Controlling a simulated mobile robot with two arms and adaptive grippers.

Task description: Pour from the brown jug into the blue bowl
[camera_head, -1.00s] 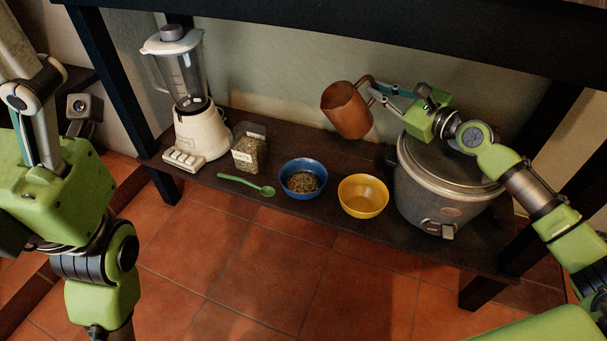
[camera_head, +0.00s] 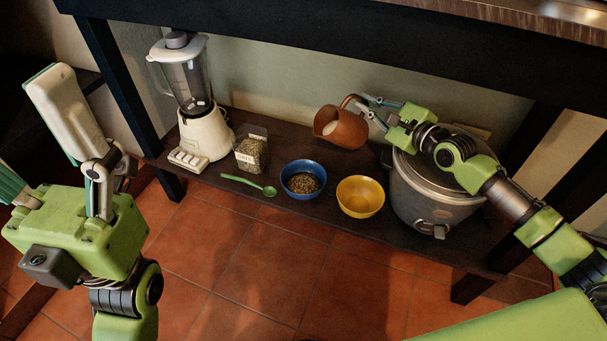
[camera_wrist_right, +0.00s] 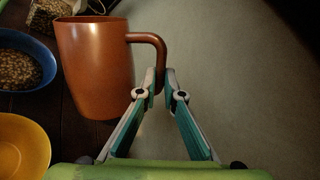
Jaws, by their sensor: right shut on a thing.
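The brown jug (camera_head: 347,130) is in the air above the shelf, tilted with its mouth toward the left; something pale shows inside its mouth. My right gripper (camera_head: 368,103) is shut on its handle, which also shows between the fingers in the right wrist view (camera_wrist_right: 160,72). The blue bowl (camera_head: 303,191) stands on the shelf, below and left of the jug, with dark grainy stuff in it. It shows at the left edge of the right wrist view (camera_wrist_right: 50,54). My left gripper (camera_head: 85,130) is at the left, away from the shelf objects; its fingers look spread.
A yellow bowl (camera_head: 361,197) stands just right of the blue bowl. A grey cooker (camera_head: 430,200) is under my right arm. A green spoon (camera_head: 247,184), a jar (camera_head: 251,155) and a blender (camera_head: 203,132) stand or lie to the left. The black top beam (camera_head: 330,48) is above.

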